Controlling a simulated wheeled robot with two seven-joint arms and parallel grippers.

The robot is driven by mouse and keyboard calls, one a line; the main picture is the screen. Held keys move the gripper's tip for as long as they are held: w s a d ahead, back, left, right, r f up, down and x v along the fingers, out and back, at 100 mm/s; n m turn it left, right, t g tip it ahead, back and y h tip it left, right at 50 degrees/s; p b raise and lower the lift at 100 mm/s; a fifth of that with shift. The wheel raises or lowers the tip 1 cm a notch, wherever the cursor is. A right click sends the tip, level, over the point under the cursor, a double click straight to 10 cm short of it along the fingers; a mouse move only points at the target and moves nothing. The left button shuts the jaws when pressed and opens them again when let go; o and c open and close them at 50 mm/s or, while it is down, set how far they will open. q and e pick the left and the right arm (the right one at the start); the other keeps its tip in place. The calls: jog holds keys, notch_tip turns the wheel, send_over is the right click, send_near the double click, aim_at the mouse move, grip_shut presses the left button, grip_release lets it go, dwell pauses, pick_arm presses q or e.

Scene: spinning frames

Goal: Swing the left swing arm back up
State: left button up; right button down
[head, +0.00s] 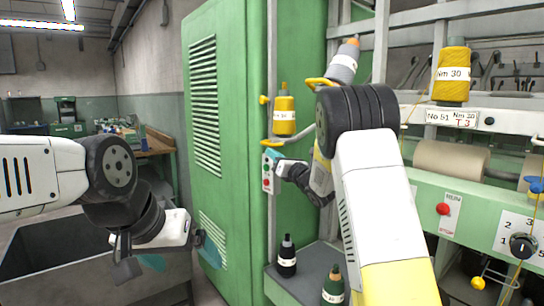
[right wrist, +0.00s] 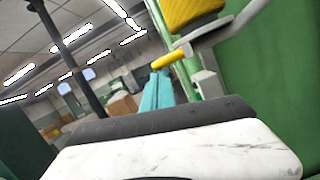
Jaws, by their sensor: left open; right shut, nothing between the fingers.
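The left swing arm is on the upright post beside the green cabinet. Its yellow handle (head: 270,142) sticks out to the left, below a yellow yarn bobbin (head: 284,115) labelled Nm 30. In the right wrist view the yellow handle (right wrist: 168,60), its grey bracket (right wrist: 215,35) and the bobbin (right wrist: 190,12) show at the top. My right gripper (head: 271,156) is shut and empty, its teal fingers (right wrist: 157,92) just below the handle. Whether they touch it, I cannot tell. My left gripper (head: 203,242) is open and empty, low at the left, its fingers partly hidden.
A second yellow handle (head: 318,83) with a tilted grey bobbin (head: 343,62) is higher up, partly behind my right arm. The green cabinet (head: 228,130) stands left of the post.

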notch_tip(320, 180, up, 17)
jog(key=s+a+m+h, duration=0.1)
jog(key=m, duration=0.5)
jog(key=shift+a+t+h, duration=0.2)
jog(key=shift+t+h, duration=0.1)
jog(key=shift+h, duration=0.1)
jog(key=shift+s, duration=0.1)
